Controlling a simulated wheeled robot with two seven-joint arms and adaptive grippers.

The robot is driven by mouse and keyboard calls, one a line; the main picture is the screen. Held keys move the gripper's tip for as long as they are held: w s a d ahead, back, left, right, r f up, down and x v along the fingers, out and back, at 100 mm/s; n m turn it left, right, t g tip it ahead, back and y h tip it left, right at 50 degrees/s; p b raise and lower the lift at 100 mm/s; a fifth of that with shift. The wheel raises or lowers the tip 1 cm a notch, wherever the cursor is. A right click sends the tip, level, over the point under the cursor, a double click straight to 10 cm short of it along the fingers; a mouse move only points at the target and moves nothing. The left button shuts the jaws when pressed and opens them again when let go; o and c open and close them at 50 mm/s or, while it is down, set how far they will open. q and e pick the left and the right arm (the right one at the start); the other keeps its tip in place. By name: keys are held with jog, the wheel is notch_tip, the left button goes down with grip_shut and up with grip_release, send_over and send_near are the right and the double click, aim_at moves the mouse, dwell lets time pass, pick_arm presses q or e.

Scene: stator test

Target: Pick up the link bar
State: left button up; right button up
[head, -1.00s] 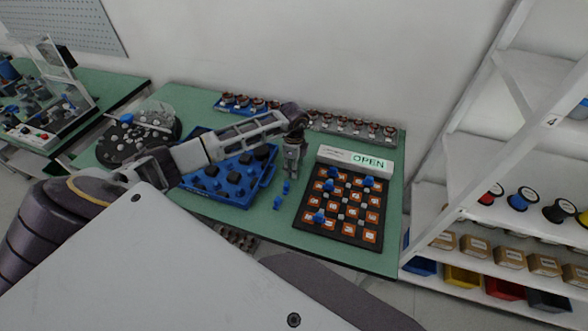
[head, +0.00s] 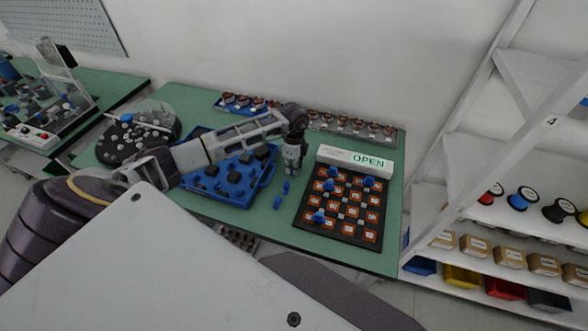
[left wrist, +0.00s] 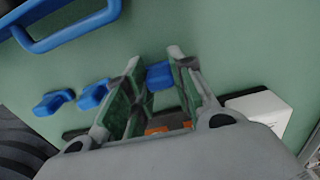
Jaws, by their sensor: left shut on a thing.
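My left gripper (head: 292,170) is over the green table, between the blue tray and the black board. In the left wrist view, the fingers of my left gripper (left wrist: 156,62) are shut on a small blue piece, apparently the link bar (left wrist: 159,76). Its lower part is partly hidden by the fingers. Two more blue pieces lie on the table: one (head: 286,187) just below the gripper and another (head: 277,202) nearer the front. They also show left of the fingers in the left wrist view, one (left wrist: 93,95) and the other (left wrist: 53,102). My right gripper is not in view.
The blue tray (head: 266,180) with dark parts lies left of the gripper. Several copper-coloured parts (head: 357,129) line the back. A white shelf (head: 470,215) stands right.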

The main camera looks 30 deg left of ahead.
pick_arm(q)
jog(key=shift+r+b, duration=0.6)
jog(key=shift+r, duration=4.4)
jog(key=shift+w+d, duration=0.1)
jog(key=shift+w, duration=0.05)
